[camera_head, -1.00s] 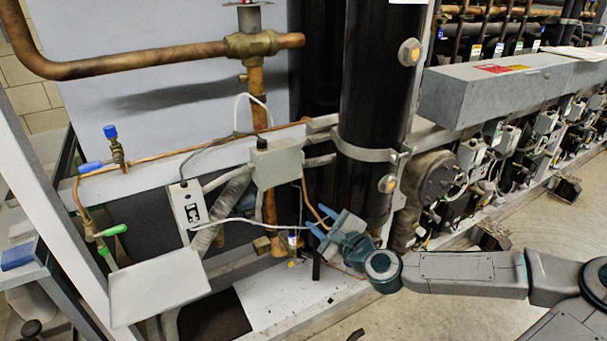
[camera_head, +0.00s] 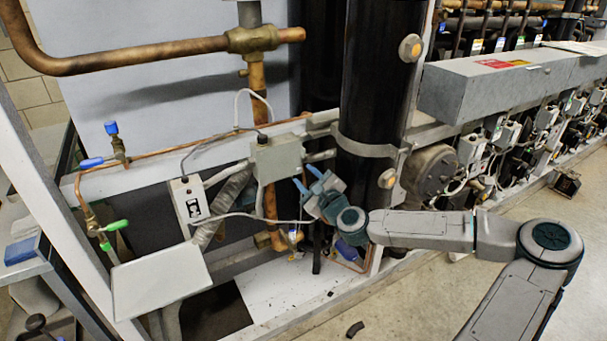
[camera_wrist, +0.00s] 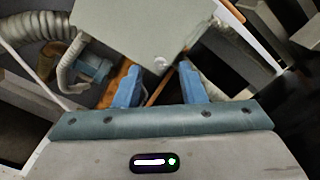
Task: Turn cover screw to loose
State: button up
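A grey junction box (camera_head: 278,160) is fixed on the rail left of the black cylinder. In the wrist view its cover (camera_wrist: 140,28) fills the top middle. A small round pale screw (camera_wrist: 160,63) shows near the cover's lower corner. The screw is too small to make out in the head view. My gripper (camera_head: 305,177) is just below and right of the box, pointing up and left. In the wrist view my gripper (camera_wrist: 160,72) has its two blue fingers apart, one either side of the screw in the picture. Whether they touch it I cannot tell.
A tall black cylinder (camera_head: 378,90) stands close to the right of the box. A smaller white box (camera_head: 190,200) with a switch is at the left. Cables and a corrugated conduit (camera_head: 232,195) run between the boxes. A copper pipe (camera_head: 258,85) rises behind.

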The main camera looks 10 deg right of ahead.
jog(key=shift+x, duration=1.05)
grip_shut()
jog(key=shift+n, duration=0.3)
jog(key=n+b, duration=0.1)
jog(key=n, duration=0.2)
jog(key=shift+f, duration=0.1)
jog(key=shift+n+b, duration=0.8)
jog(key=shift+n, duration=1.2)
